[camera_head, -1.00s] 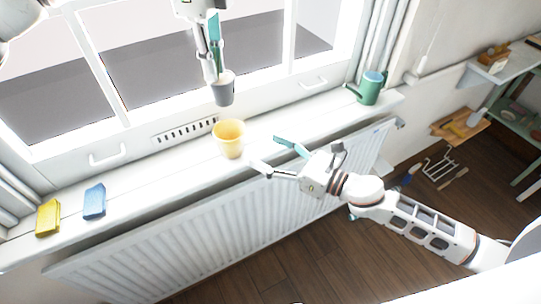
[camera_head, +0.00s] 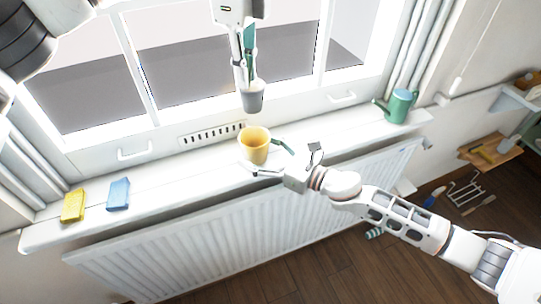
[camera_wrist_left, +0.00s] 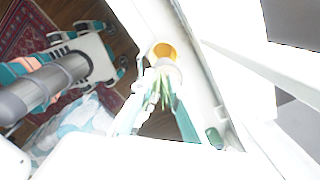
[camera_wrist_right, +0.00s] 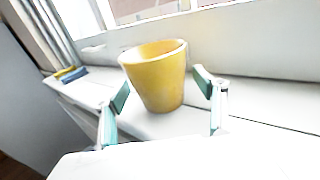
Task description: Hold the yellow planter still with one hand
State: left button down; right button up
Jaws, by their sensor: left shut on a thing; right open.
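The yellow planter (camera_head: 254,147) stands upright on the white windowsill, and its opening looks empty in the head view. It fills the middle of the right wrist view (camera_wrist_right: 158,82). My right gripper (camera_head: 269,159) is open beside the planter's near right side. Its fingertips point at the planter, one to each side in the right wrist view; I cannot tell whether they touch it. My left gripper (camera_head: 248,78) is shut on a grey pot (camera_head: 253,99) and holds it above and behind the planter. Green leaves (camera_wrist_left: 163,92) show between its fingers in the left wrist view.
A yellow block (camera_head: 74,206) and a blue block (camera_head: 118,194) lie on the sill (camera_head: 185,170) at the left. A green watering can (camera_head: 398,106) stands at its right end. A white radiator (camera_head: 240,228) is below.

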aim_at(247, 106)
jog(key=shift+w+a, duration=0.3)
jog(key=shift+a, duration=0.1)
jog(key=c, duration=1.3)
pick_arm(q)
notch_tip(247, 106, down, 4)
jog(key=m, duration=0.2)
jog(key=shift+w+a+r+m, duration=0.1)
jog(key=shift+r+m, duration=0.15)
jog(key=shift+m, duration=0.15)
notch_tip(247, 106, down, 6)
jog(key=shift+r, duration=0.25)
jog(key=shift+f, duration=2.25)
